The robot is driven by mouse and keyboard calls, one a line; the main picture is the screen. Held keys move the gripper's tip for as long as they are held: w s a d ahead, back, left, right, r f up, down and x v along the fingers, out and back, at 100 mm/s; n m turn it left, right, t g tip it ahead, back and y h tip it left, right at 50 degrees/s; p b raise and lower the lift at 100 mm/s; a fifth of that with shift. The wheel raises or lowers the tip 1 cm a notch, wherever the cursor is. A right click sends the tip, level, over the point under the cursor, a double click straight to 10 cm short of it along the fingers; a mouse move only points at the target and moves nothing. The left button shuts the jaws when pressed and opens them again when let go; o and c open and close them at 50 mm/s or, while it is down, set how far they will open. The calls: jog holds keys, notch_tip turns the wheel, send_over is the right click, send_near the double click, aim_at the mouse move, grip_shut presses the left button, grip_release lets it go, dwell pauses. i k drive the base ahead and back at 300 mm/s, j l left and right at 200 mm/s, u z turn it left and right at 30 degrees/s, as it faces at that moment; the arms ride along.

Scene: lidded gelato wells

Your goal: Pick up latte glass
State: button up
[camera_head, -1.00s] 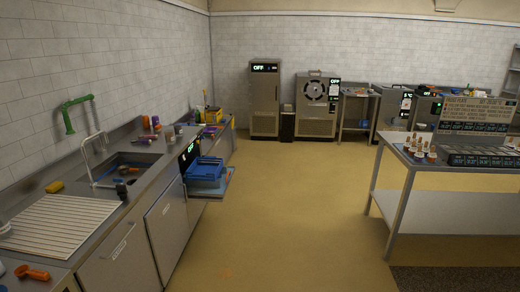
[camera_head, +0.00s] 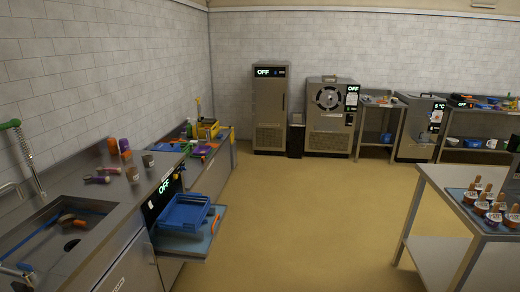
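I cannot pick out a latte glass for certain in the head view. Two small cup-like things, a nearer one (camera_head: 132,174) and a farther one (camera_head: 148,160), stand on the left steel counter (camera_head: 112,205), but they are too small to identify. My gripper is not in view.
A sink (camera_head: 58,240) is set in the left counter. An open appliance door holding a blue basket (camera_head: 186,212) juts into the aisle. A steel table (camera_head: 450,190) with several small tubs stands at right. The yellow floor (camera_head: 310,220) between is clear. Steel cabinets (camera_head: 270,110) line the back wall.

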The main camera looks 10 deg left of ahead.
aim_at(131, 171)
jog(key=i, duration=1.05)
jog(key=i+l+u, duration=0.1)
jog(key=i, duration=0.9)
jog(key=i+u, duration=0.4)
jog(key=i+l+u, duration=0.2)
jog(key=u, duration=0.2)
jog(key=i+l+u, duration=0.65)
jog(key=u, duration=0.2)
jog(key=i+l+u, duration=0.2)
jog(key=l+u, duration=0.2)
jog(key=i+l+u, duration=0.15)
jog(key=l+u, duration=0.2)
jog(key=i+l+u, duration=0.15)
jog(key=l+u, duration=0.85)
jog(key=l, duration=0.2)
jog(key=i, duration=0.05)
